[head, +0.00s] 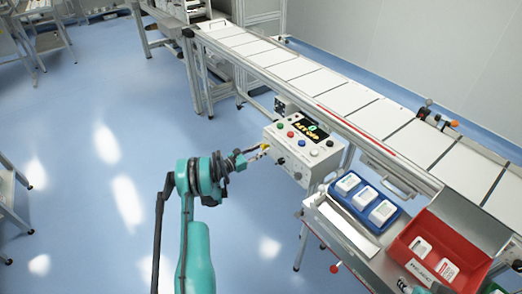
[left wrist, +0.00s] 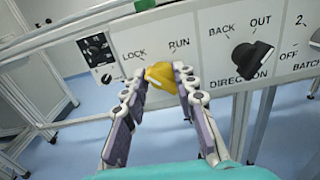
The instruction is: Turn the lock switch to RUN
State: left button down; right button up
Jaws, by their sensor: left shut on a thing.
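The control box (head: 327,157) is a pale box on the side of the conveyor, with colored buttons and a small lit display on top. The yellow lock switch (left wrist: 160,74) sits on this panel, below and between the words LOCK on the left and RUN on the right. My left gripper (left wrist: 162,84) is shut on the yellow switch, a finger on each side. The fingers partly cover it, so I cannot tell exactly where it points. In the head view my left gripper (head: 256,153) reaches the box's left front face. My right gripper is out of view.
A black DIRECTION knob (left wrist: 252,58) is right of the switch, and another black knob (left wrist: 98,48) is at the left. The conveyor (head: 330,85) runs behind the box. A blue tray (head: 352,204) and a red bin (head: 408,242) stand at the right.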

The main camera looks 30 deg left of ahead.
pick_arm(q)
jog(key=m, duration=1.7)
jog(key=shift+s+d+f, duration=0.1)
jog(key=shift+d+f, duration=0.05)
jog(key=shift+d, duration=0.15)
jog(key=shift+m, duration=0.5)
jog(key=c, duration=1.2)
grip_release()
